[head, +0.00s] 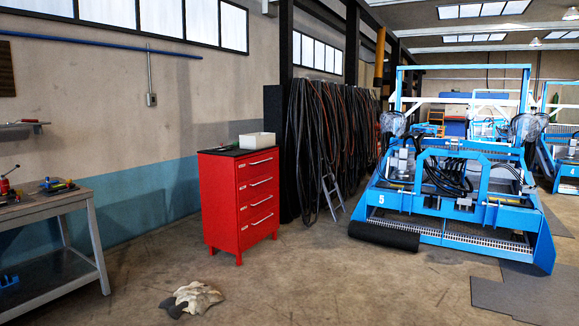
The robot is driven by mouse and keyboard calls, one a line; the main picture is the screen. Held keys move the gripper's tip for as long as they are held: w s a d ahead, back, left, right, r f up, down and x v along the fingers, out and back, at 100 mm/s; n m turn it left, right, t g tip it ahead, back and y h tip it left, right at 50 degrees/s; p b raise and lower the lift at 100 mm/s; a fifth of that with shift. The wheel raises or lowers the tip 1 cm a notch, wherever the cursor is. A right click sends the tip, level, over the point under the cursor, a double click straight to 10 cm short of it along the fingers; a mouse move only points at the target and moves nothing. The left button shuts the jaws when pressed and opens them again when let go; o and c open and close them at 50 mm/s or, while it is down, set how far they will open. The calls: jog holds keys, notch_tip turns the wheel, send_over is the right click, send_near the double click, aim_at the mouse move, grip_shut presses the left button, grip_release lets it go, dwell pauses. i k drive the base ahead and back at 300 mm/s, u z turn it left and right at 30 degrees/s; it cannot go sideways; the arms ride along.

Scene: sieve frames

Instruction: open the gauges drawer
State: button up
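A red drawer cabinet (222,207) stands on short legs against the wall, left of the picture's middle in the head view. Its front faces right and carries several stacked drawers (258,204), each with a pale bar handle and a small label. All the drawers look shut. The labels are too small to read, so I cannot tell which one is the gauges drawer. A white bin (257,141) and a small green item lie on the dark cabinet top. My gripper is not in view.
A workbench (50,208) with tools stands at the left. A crumpled cloth (192,299) lies on the floor before the cabinet. Hanging hoses (325,130) and a small stepladder (332,195) are behind it. A blue machine (450,195) fills the right. Floor between is open.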

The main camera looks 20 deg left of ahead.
aim_at(248, 168)
jog(key=u, duration=0.1)
jog(key=i, duration=0.6)
jog(key=u, duration=0.6)
jog(key=i, duration=1.7)
jog(key=u, duration=0.6)
jog(key=i, duration=4.15)
jog(key=z, duration=0.5)
jog(key=i, duration=1.15)
jog(key=z, duration=0.2)
